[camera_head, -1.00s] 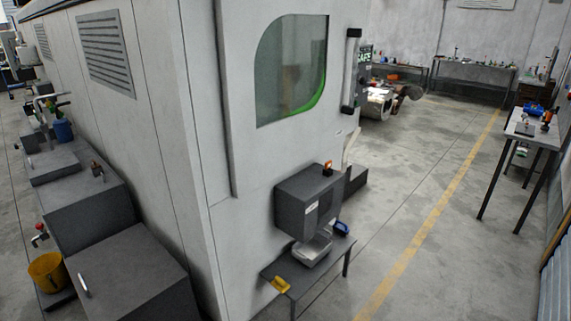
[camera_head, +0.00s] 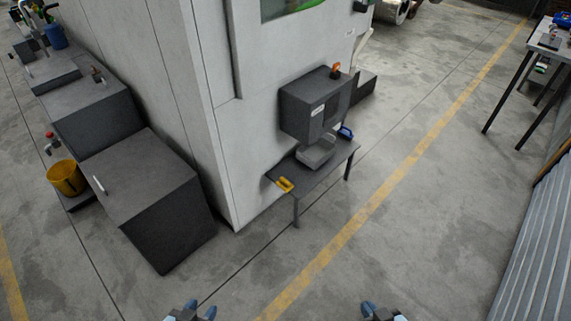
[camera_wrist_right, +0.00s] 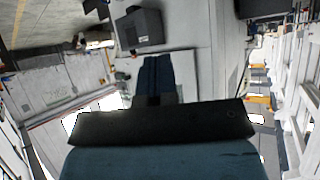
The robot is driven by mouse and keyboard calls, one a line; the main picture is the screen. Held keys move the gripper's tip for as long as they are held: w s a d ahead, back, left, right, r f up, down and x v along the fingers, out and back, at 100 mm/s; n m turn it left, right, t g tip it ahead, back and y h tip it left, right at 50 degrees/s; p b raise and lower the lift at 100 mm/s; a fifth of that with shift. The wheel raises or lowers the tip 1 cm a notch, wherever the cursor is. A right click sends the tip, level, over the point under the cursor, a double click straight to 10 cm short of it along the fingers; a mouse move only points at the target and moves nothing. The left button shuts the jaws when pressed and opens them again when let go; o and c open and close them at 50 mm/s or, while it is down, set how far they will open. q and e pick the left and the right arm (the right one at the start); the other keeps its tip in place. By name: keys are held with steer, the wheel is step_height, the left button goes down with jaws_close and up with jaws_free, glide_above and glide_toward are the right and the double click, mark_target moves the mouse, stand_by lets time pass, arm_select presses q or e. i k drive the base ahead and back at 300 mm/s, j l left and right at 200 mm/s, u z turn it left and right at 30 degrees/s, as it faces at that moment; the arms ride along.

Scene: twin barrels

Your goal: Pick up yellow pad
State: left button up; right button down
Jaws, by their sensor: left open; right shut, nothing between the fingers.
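A small yellow pad (camera_head: 285,184) lies on the left front corner of a low grey table (camera_head: 318,180) against the white machine in the head view. My left gripper (camera_head: 193,309) shows at the bottom edge of the head view, open and far from the pad. My right gripper (camera_head: 372,309) is at the bottom edge too, shut and empty, also well short of the table. In the right wrist view, its blue fingers (camera_wrist_right: 157,76) are together in the middle. I cannot make out the pad in that view.
A dark grey box (camera_head: 315,105) is above the low table, with a grey tray (camera_head: 316,152) and a blue item (camera_head: 345,132) below it. Grey cabinets (camera_head: 160,200) and a yellow bucket (camera_head: 67,178) stand at left. The floor before the table is clear.

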mark_target(284, 184)
steer(key=i+j+u, duration=0.1)
steer(key=i+u, duration=0.15)
steer(key=i, duration=1.55)
